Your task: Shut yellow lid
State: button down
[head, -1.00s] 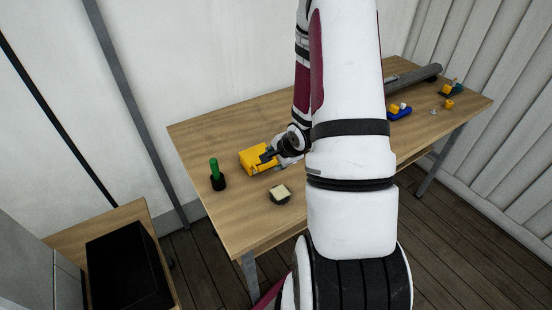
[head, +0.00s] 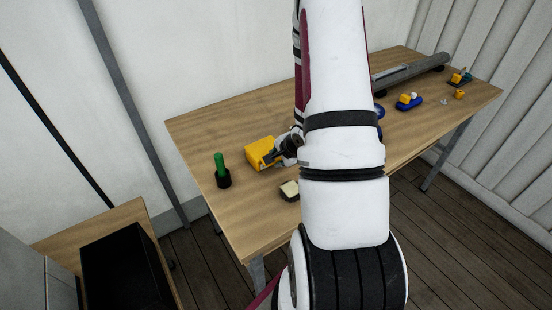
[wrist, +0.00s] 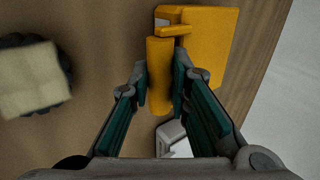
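The yellow box (head: 260,151) sits on the left part of the table. In the wrist view its flat yellow top (wrist: 212,35) is at the upper right. A rounded yellow bar (wrist: 160,75) projects from its side toward the camera; I cannot tell whether it is the lid's edge or a handle. My gripper (wrist: 163,82) has a finger on each side of this bar, with the pads seeming to touch it. In the head view my gripper (head: 283,153) is at the box's right side, and my arm hides part of the table.
A green peg in a black holder (head: 222,171) stands left of the box. A cream block on a dark base (head: 290,190) lies in front, also in the wrist view (wrist: 30,80). A blue piece (head: 408,102) and grey spar (head: 415,70) lie at the right.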

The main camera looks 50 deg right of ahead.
jog(key=shift+d+r+p, duration=0.1)
jog(key=shift+r+p, duration=0.8)
jog(key=shift+r, duration=0.45)
jog(key=shift+w, duration=0.15)
jog(key=shift+r, duration=0.15)
jog(key=shift+w+r+p, duration=0.2)
jog(key=shift+r+p, duration=0.25)
jog(key=shift+r, duration=0.05)
jog(key=c, duration=1.4)
grip_release()
jog(key=shift+f, duration=0.1)
jog(key=v, duration=1.2)
